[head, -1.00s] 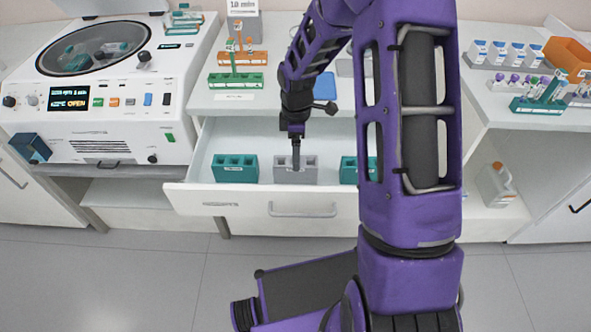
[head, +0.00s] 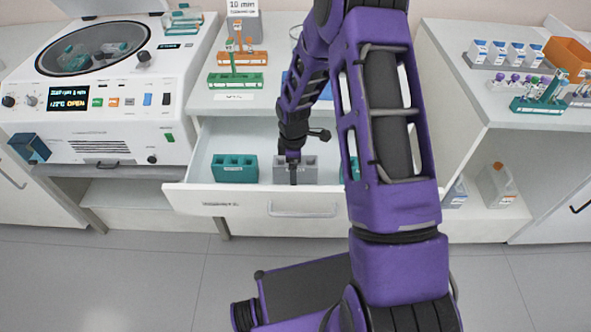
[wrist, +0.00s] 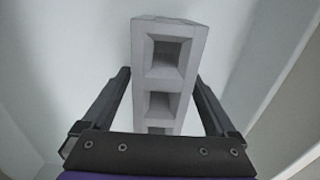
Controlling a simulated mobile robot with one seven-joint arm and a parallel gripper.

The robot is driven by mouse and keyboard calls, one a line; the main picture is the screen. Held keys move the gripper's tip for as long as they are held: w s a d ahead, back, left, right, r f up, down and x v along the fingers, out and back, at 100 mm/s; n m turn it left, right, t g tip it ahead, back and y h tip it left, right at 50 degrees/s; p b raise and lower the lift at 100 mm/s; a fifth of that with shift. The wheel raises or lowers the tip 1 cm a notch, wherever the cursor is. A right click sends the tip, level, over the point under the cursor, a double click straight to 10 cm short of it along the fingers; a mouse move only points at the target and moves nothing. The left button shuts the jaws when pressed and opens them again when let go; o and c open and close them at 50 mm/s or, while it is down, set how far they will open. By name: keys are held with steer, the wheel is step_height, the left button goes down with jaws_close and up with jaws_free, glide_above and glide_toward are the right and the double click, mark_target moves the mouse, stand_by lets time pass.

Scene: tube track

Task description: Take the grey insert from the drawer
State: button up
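The grey insert (head: 309,170) sits in the open drawer (head: 212,198), between two teal inserts. It is a block with a row of square wells, and it also shows in the wrist view (wrist: 166,72). My gripper (head: 293,172) is down at the insert. In the wrist view my gripper (wrist: 163,85) has its fingers apart, one on each side of the block. The lower part of the insert is hidden behind the gripper's body in the wrist view.
The left teal insert (head: 234,168) stands near the gripper; the right teal one (head: 352,168) is partly hidden by my arm. A centrifuge (head: 100,100) with its lid open stands at the left. Racks, including an orange one (head: 242,58), stand on the counter above the drawer.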

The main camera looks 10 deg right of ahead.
steer(key=c, duration=1.4)
step_height(320, 180, up, 10)
steer(key=shift+p, duration=0.3)
steer(key=shift+r, duration=2.55)
